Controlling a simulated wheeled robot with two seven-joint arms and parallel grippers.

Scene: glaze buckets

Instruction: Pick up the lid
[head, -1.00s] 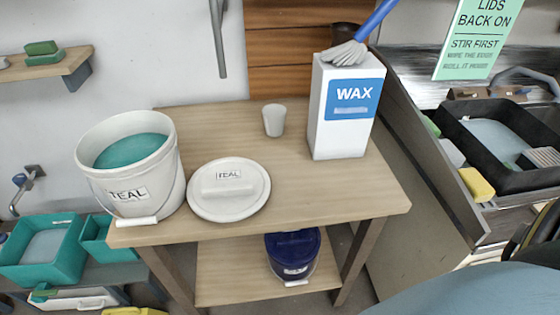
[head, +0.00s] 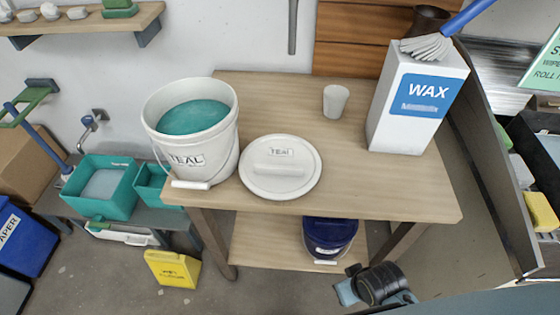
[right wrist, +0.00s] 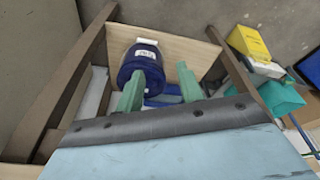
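The round white lid (head: 280,185), with a bar handle and a TEAL label, lies flat on the wooden table to the right of the open white TEAL bucket (head: 195,150). The bucket holds teal glaze. My right gripper (right wrist: 160,68) shows in the right wrist view with its two green fingers apart and nothing between them. It points toward a lidded dark blue bucket (right wrist: 143,68) on the lower shelf. In the head view, part of my right arm is low at the right, in front of the table and below the lid. My left gripper is not in view.
A white cup (head: 335,101) and a tall WAX box (head: 415,105) with a blue-handled brush on top stand at the table's back right. The wooden table top (head: 370,185) is clear right of the lid. A yellow container (head: 172,270) stands on the floor.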

